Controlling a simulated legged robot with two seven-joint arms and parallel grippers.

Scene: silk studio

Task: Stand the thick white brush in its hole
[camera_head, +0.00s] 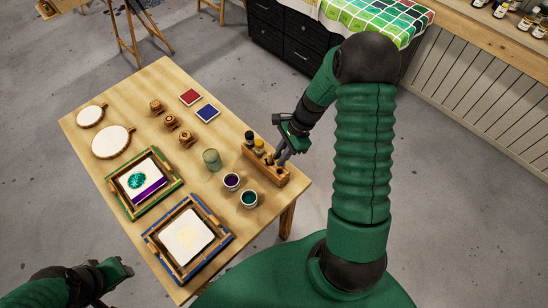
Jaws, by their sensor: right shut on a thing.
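The wooden brush block (272,175) stands near the right edge of the table, its row of holes running from upper left to lower right. A dark-topped piece (249,137) and a yellow-topped piece (259,144) stand up at its upper-left end. My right gripper (284,155) is shut, low over the right half of the block. The thick white brush in it is mostly hidden by the fingers, and I cannot tell whether its end is inside a hole. My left gripper (122,268) is off the table at the lower left, its jaws unclear.
A greenish glass (211,159), a purple pot (232,181) and a teal pot (249,198) stand left of the block. Green (117,184) and blue (160,250) frames, round hoops (111,142), wooden stamps (171,122) and red and blue pads (207,112) lie further left.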

